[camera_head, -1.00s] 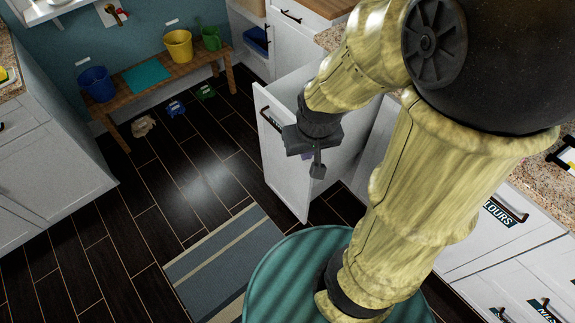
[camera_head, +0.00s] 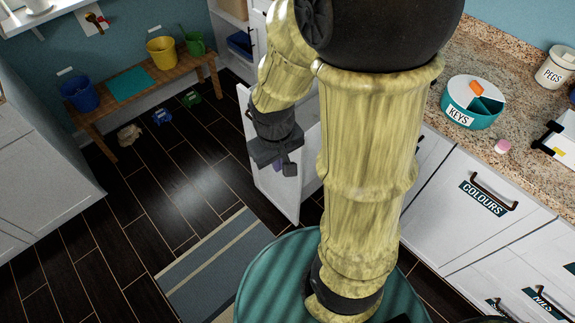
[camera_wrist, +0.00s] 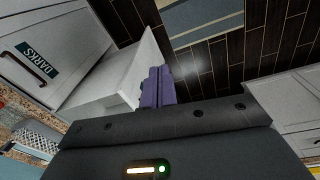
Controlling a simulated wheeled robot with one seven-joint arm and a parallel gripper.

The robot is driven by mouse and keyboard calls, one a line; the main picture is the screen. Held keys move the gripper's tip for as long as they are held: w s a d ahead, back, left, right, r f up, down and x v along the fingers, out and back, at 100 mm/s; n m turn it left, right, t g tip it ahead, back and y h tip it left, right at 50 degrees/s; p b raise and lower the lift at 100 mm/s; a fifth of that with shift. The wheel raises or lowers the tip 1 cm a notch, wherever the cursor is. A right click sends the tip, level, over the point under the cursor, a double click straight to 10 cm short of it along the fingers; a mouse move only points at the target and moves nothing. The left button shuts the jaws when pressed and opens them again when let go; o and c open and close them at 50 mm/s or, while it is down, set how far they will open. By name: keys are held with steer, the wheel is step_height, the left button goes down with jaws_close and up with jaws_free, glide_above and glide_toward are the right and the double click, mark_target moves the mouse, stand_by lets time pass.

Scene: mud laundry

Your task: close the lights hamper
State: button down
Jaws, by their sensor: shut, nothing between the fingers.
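A white pull-out hamper front (camera_head: 266,183) stands open, out from the white cabinet row, in the head view. I take it as the lights hamper; its label does not show. In the wrist view its white panel (camera_wrist: 112,88) lies just left of my fingers. My gripper (camera_head: 287,168) is shut and empty, pointing down at the open hamper, in front of its inner side in the head view. The shut fingers also show in the wrist view (camera_wrist: 158,88). Whether they touch the panel I cannot tell. My arm hides much of the hamper.
Other white fronts are shut, labelled COLOURS (camera_head: 482,197) and, in the wrist view, DARKS (camera_wrist: 37,62). A striped rug (camera_head: 210,265) lies on the dark floor. A bench (camera_head: 140,90) with buckets stands behind. The granite counter (camera_head: 530,150) holds a KEYS bowl (camera_head: 472,103).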

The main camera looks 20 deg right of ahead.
mark_target(294, 158)
steer(key=w+d+f+n+g+h+b, duration=0.15)
steer(key=f+n+h+b, duration=0.35)
steer(key=f, duration=0.5)
steer(key=w+f+n+g+h+b, duration=0.25)
steer(key=f+n+h+b, duration=0.2)
steer(key=f, duration=0.65)
steer(key=w+a+f+n+t+h+b, duration=0.4)
steer(key=w+f+n+t+h+b, duration=0.3)
steer(key=w+f+n+t, duration=0.2)
steer(key=shift+w+a+f+n, duration=0.2)
steer(key=shift+w+f+n, duration=0.35)
steer(key=shift+f+n, duration=0.25)
steer(key=shift+d, duration=0.1)
steer(key=x, duration=1.3)
steer(key=shift+w+d, duration=0.15)
steer(key=shift+w, duration=0.05)
steer(key=shift+d, duration=0.2)
steer(key=shift+w, duration=0.15)
